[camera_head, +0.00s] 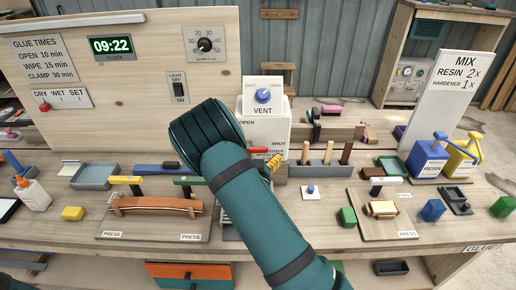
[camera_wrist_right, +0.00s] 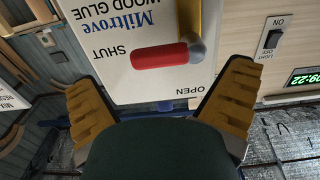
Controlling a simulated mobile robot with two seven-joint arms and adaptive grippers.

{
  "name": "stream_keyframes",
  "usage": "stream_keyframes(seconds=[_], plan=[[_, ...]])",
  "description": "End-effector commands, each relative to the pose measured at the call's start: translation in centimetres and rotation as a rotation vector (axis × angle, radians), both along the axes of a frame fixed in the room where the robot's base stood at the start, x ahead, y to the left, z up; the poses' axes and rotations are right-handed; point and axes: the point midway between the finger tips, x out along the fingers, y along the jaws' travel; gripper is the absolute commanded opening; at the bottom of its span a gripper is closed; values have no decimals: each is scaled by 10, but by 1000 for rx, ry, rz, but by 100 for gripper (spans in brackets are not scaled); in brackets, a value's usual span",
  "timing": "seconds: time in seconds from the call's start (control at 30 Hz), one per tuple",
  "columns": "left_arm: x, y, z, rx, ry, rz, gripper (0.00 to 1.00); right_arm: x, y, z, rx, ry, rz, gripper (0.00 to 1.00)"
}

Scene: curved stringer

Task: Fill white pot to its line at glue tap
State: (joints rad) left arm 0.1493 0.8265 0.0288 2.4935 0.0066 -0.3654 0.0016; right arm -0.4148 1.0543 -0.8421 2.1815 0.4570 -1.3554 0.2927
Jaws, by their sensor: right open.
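The glue tap is a white box marked wood glue (camera_head: 265,132), with a vent knob on top, at the back middle of the bench. In the right wrist view its red lever (camera_wrist_right: 160,55) lies beside the word SHUT, and OPEN is printed lower right. My right gripper (camera_head: 273,165) is close in front of the tap, partly hidden by my own arm. In the wrist view its yellow fingers (camera_wrist_right: 160,78) are spread wide with nothing between them, the lever just beyond. I cannot make out the white pot; my right arm covers the area below the tap. My left gripper is out of view.
A block with wooden-handled tools (camera_head: 327,171) stands right of the tap. A clamp board with a curved strip (camera_head: 155,206) lies left of my arm. Resin (camera_head: 428,160) and hardener (camera_head: 461,156) pumps stand at right. A glue bottle (camera_head: 36,195) stands at far left.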

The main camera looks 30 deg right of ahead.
Motion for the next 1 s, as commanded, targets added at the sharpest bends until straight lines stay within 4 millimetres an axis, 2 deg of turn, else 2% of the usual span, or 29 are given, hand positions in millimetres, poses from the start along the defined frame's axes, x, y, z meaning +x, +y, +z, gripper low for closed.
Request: stream_keyframes(seconds=[0.1, 0.23, 0.63, 0.67, 0.8, 0.83, 1.0], plan=[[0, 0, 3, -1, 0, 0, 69, 16, -10, 0, -1, 1, 1, 100], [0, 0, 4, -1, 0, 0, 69, 28, -17, 0, -1, 1, 1, 100], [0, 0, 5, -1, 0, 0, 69, 34, -21, -1, 0, 2, 1, 100], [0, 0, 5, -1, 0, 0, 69, 34, -21, -1, 0, 2, 1, 96], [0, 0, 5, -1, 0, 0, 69, 34, -21, -1, 0, 2, -1, 47], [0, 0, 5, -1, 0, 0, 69, 34, -22, 0, 0, 1, -2, 40], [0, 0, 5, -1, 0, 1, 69, 33, -24, 0, -1, 0, -6, 39]])
